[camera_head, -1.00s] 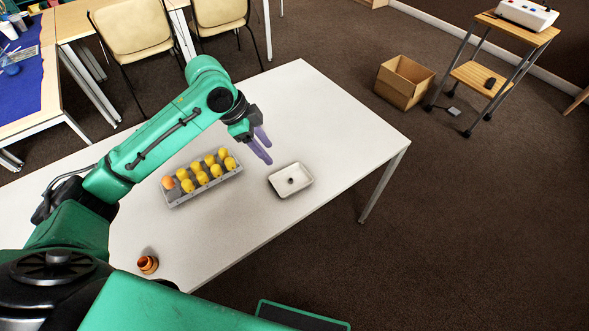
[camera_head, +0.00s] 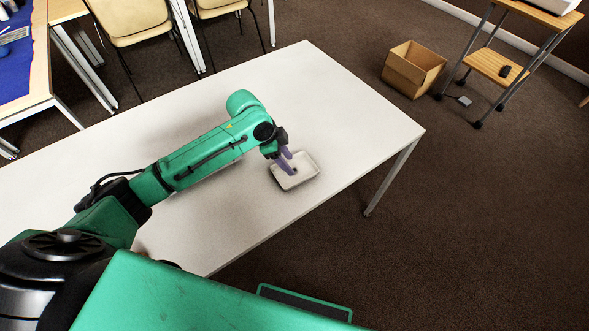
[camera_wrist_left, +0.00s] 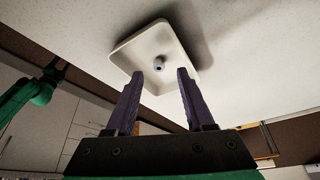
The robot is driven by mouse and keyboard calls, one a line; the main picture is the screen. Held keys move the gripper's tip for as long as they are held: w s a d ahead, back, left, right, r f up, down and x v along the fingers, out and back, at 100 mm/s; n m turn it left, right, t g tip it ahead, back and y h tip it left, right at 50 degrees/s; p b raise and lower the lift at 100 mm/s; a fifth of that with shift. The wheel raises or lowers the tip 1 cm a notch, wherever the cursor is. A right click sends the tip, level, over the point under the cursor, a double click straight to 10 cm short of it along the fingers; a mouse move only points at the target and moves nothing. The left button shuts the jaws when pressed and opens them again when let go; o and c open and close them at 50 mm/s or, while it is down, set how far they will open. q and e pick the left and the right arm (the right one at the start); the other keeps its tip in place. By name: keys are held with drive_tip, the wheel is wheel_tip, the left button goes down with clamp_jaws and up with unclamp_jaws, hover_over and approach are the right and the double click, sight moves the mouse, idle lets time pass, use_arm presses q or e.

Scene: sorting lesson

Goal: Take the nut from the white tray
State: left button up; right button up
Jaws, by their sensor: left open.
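The white tray (camera_head: 309,174) lies on the white table near its right end, and it also shows in the left wrist view (camera_wrist_left: 128,56). The nut (camera_wrist_left: 159,64) is a small grey piece near the middle of the tray floor. My left gripper (camera_head: 289,166) has its purple fingers open over the tray. In the left wrist view the left gripper (camera_wrist_left: 160,74) has one finger on each side of the nut's line, with nothing between them. In the head view the fingers partly cover the nut. Whether the fingertips touch the tray floor I cannot tell.
The white table (camera_head: 340,110) is bare around the tray. My left arm crosses the table and covers part of it. A cardboard box (camera_head: 413,68) and a wooden trolley (camera_head: 497,68) stand beyond on the brown floor. Chairs (camera_head: 133,20) stand behind the table.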

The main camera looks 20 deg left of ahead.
use_arm(q)
drive_tip(key=x, duration=0.3)
drive_tip(key=shift+s, duration=0.1)
clamp_jaws()
